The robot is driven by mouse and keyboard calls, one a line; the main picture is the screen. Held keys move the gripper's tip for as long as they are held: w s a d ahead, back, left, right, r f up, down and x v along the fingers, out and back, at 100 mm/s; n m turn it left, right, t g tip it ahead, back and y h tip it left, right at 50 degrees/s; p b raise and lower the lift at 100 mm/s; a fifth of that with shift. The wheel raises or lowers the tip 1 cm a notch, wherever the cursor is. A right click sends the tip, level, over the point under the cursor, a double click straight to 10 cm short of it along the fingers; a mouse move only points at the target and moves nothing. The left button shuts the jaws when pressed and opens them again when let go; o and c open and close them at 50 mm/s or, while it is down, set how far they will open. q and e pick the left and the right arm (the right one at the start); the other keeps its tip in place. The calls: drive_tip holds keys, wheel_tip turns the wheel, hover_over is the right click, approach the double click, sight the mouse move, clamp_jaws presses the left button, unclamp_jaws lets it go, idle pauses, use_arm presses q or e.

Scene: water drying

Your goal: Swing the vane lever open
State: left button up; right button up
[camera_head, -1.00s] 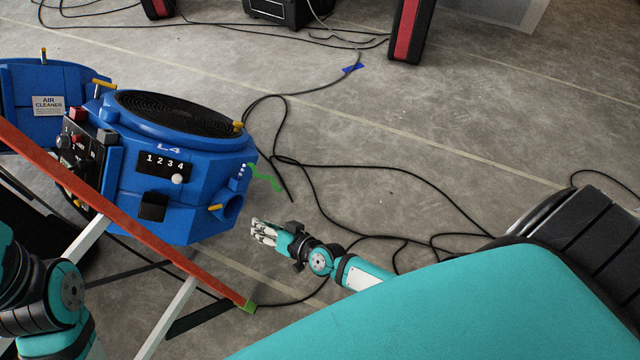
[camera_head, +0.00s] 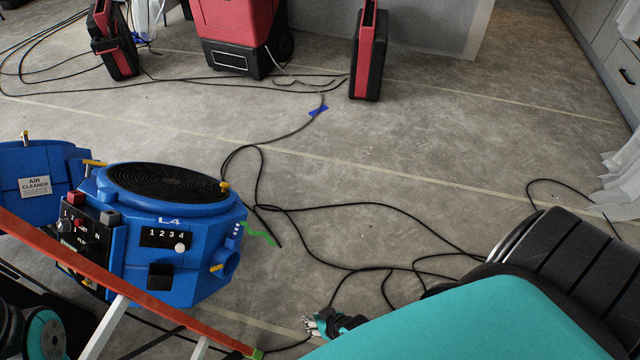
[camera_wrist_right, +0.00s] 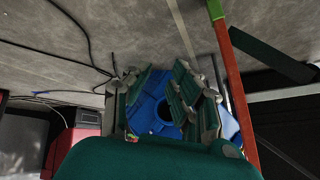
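The blue L4 air machine (camera_head: 205,275) stands on the floor at the left in the head view. A slot panel (camera_head: 165,238) numbered 1 to 4 carries a white knob (camera_head: 180,247). I cannot tell which of these is the vane lever. My right gripper (camera_head: 318,324) is empty and apart from the machine, at lower middle. In the right wrist view its fingers (camera_wrist_right: 160,88) are spread, with the blue machine (camera_wrist_right: 147,108) beyond them. My left gripper is out of view.
A red bar with a green end (camera_head: 255,353) crosses in front of the machine at lower left. Black cables (camera_head: 350,206) loop over the floor to its right. Another blue air cleaner (camera_head: 60,165) stands at far left. Red-and-black equipment (camera_head: 236,30) stands at the back.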

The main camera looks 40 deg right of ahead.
drive_tip(key=shift+s+d+f+g+h+p, duration=0.1)
drive_tip(key=shift+s+g+p, duration=0.1)
drive_tip(key=shift+s, duration=0.4)
drive_tip(key=shift+s+d+f+g+h+p, duration=0.1)
drive_tip(key=shift+s+d+p, duration=0.1)
drive_tip(key=shift+s, duration=0.4)
drive_tip(key=shift+s+d+f+g+h+p, duration=0.1)
drive_tip(key=shift+s+p, duration=0.1)
drive_tip(key=shift+s, duration=0.4)
